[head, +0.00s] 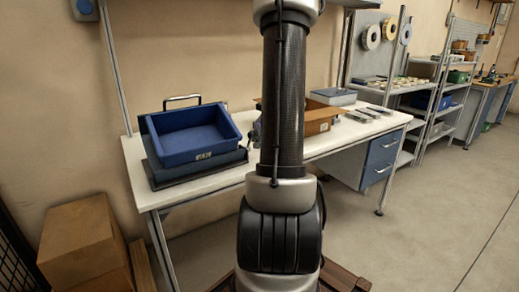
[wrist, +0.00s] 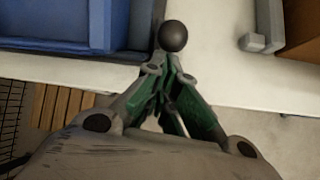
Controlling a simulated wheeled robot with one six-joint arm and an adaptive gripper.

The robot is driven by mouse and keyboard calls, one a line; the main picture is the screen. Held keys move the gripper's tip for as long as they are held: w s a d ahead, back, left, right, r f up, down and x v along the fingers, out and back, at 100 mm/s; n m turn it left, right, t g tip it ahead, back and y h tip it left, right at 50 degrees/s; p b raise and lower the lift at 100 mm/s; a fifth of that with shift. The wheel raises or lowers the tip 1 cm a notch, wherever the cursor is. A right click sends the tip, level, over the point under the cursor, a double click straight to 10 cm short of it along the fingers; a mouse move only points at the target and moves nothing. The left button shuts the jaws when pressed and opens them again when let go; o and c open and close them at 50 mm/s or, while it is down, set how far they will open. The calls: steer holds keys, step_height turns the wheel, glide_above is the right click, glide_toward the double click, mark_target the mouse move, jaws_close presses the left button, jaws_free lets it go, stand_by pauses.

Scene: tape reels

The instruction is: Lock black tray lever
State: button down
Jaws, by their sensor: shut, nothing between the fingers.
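A black tray (head: 200,176) lies on the white workbench, with a blue bin (head: 196,140) on it. In the wrist view the blue bin (wrist: 60,22) and the dark tray edge (wrist: 137,40) are at the upper left. A round black lever knob (wrist: 173,36) stands just right of that edge. My gripper (wrist: 168,68) is shut and empty, its fingertips just below the knob in the picture. I cannot tell whether they touch it. The lever's shaft is hidden. In the head view my arm covers the middle, and the lever is not clear.
The white workbench (head: 330,141) has free room in front of the tray. A brown cardboard box (head: 318,122) stands right of my arm, with a grey case (head: 333,96) behind it.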

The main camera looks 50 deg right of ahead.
steer(key=shift+w+d+r, duration=0.2)
steer(key=shift+w+r, duration=0.5)
steer(key=shift+w, duration=0.15)
steer(key=shift+w+d+r, duration=0.2)
steer(key=shift+w+r, duration=0.5)
steer(key=shift+w, duration=0.15)
steer(key=v, duration=1.2)
steer(key=shift+r, duration=0.1)
